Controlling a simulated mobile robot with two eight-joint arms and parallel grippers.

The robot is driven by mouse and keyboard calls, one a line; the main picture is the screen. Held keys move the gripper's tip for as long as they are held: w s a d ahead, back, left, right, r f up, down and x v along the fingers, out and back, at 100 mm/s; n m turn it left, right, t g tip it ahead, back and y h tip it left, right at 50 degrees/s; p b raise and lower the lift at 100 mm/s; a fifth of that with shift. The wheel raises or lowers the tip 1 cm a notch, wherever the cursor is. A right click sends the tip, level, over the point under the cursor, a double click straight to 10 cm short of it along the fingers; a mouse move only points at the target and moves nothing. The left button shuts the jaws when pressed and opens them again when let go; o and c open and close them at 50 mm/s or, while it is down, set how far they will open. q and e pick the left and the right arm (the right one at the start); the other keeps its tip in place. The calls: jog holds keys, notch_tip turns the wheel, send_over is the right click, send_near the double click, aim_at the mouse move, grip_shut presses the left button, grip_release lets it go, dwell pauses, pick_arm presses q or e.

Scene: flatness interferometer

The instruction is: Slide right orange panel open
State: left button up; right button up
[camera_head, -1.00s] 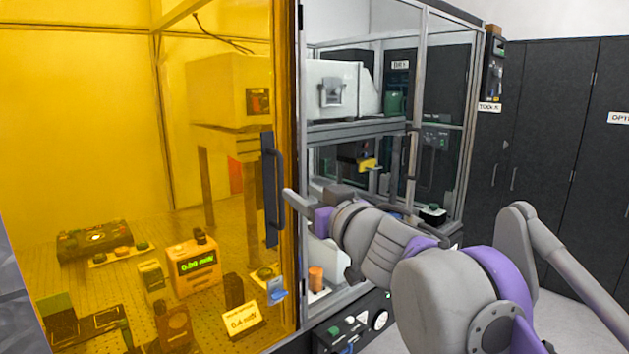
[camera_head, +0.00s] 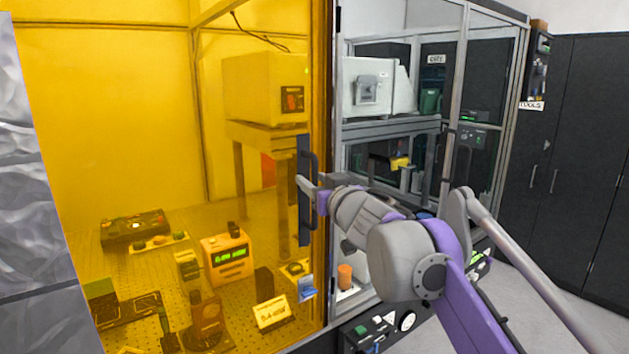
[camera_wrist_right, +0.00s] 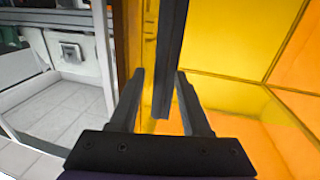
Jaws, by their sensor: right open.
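The orange panel (camera_head: 120,110) is a large see-through sheet across the left of the head view. Its dark upright handle (camera_head: 304,225) is at the panel's right edge. My right gripper (camera_head: 303,184) is at the handle's middle in the head view. In the wrist view, the dark handle (camera_wrist_right: 168,50) stands between the two open fingers of the right gripper (camera_wrist_right: 160,73), one on each side. The fingers are not closed on it, and I cannot tell whether either touches it. My left gripper is not in view.
Behind the panel, instruments such as an orange meter (camera_head: 227,258) stand on a perforated table. An orange cylinder (camera_head: 345,276) is just right of the panel's edge. Dark cabinets (camera_head: 560,150) stand at right, with open grey floor (camera_head: 530,265) before them.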

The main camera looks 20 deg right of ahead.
grip_shut()
dwell(1.3)
